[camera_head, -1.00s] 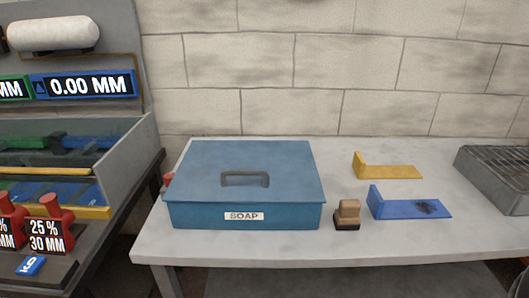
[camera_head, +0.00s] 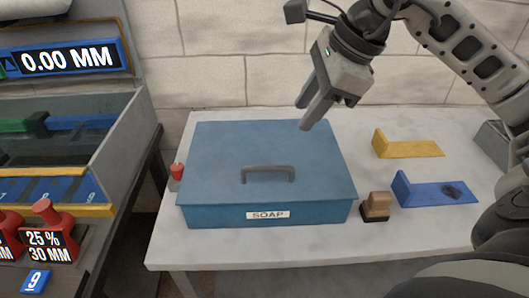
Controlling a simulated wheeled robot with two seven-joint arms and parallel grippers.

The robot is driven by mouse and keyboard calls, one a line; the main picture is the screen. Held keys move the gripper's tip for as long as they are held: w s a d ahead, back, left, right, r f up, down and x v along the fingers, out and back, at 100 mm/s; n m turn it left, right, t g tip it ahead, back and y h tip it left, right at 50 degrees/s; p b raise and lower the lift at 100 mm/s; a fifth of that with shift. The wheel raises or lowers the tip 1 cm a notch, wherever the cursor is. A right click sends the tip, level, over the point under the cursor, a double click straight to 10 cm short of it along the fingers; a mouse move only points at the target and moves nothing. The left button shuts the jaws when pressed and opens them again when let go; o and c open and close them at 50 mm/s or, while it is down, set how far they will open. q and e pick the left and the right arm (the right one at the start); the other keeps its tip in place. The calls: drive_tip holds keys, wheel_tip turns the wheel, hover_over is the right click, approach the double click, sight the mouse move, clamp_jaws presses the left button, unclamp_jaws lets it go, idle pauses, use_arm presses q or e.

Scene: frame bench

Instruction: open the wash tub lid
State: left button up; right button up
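The wash tub (camera_head: 220,216) is a blue box labelled SOAP, standing on the light grey table. Its flat blue lid (camera_head: 225,150) is down, with a grey bar handle (camera_head: 267,169) on top. My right gripper (camera_head: 308,115) comes in from the upper right and hangs above the lid's back right part, apart from the handle. Its fingers point down and to the left; the gap between them is hard to judge from this angle. My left gripper is not in view.
A wooden brush-like block (camera_head: 377,205) stands right of the tub. A yellow bracket (camera_head: 408,149) and a blue bracket with a dark smudge (camera_head: 435,190) lie farther right. A red-topped bottle (camera_head: 177,170) stands left of the tub. A grey rack (camera_head: 495,140) is partly hidden by my arm.

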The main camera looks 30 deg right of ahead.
sight(270, 169)
drive_tip(key=p+x, duration=0.1)
drive_tip(key=x, duration=1.4)
drive_tip(key=shift+a+f, duration=0.15)
drive_tip(key=shift+a, duration=0.05)
clamp_jaws()
